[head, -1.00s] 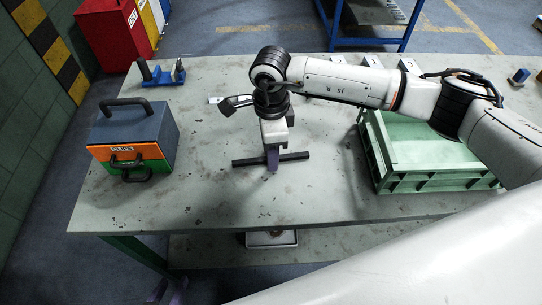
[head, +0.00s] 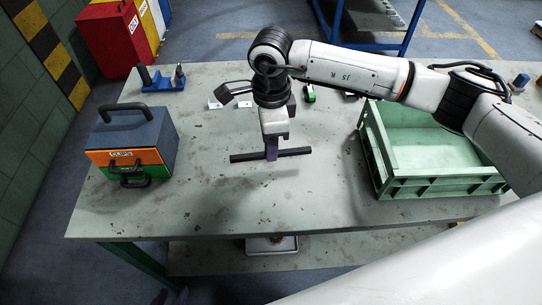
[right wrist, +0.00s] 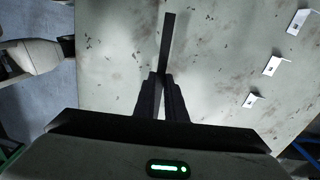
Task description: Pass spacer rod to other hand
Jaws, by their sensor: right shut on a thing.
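The spacer rod (head: 243,157) is a long dark bar, held level above the table. My right gripper (head: 271,154) is shut on it near its middle, and an end sticks out on each side. In the right wrist view, the rod (right wrist: 167,40) runs upward from between the dark fingers (right wrist: 159,90). A white arm of mine shows at the left of the right wrist view.
A clips box (head: 133,143) with black handles stands at the table's left. A green tray (head: 440,186) stands at the right. A blue fixture (head: 162,80) is at the back left. Small white brackets (right wrist: 276,64) lie toward the back. The table (head: 215,205) is clear in front.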

